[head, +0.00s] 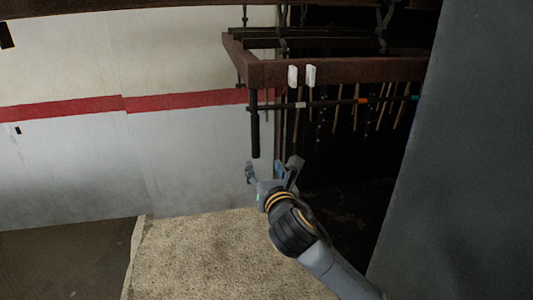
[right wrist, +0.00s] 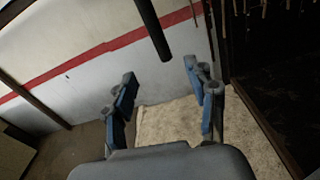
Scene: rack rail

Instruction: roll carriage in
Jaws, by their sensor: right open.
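A red-brown rack frame (head: 350,71) juts out from a dark recess at the upper right of the head view. A thin dark horizontal rod (head: 330,102) runs below its front beam. A black vertical handle (head: 255,130) hangs down at the rod's left end. The handle also shows at the top of the right wrist view (right wrist: 152,28). Which of these parts is the carriage I cannot tell. My right gripper (head: 270,172) is open and empty, just below the handle's lower end. In the right wrist view its fingers (right wrist: 162,78) are apart, with the handle tip beyond them. My left gripper is not in view.
A pale wall with a red stripe (head: 70,107) stands at the left. A large grey panel (head: 455,150) fills the right side. Several thin rods hang inside the recess. Two white tags sit on the front beam. A beige floor patch (head: 200,255) is clear.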

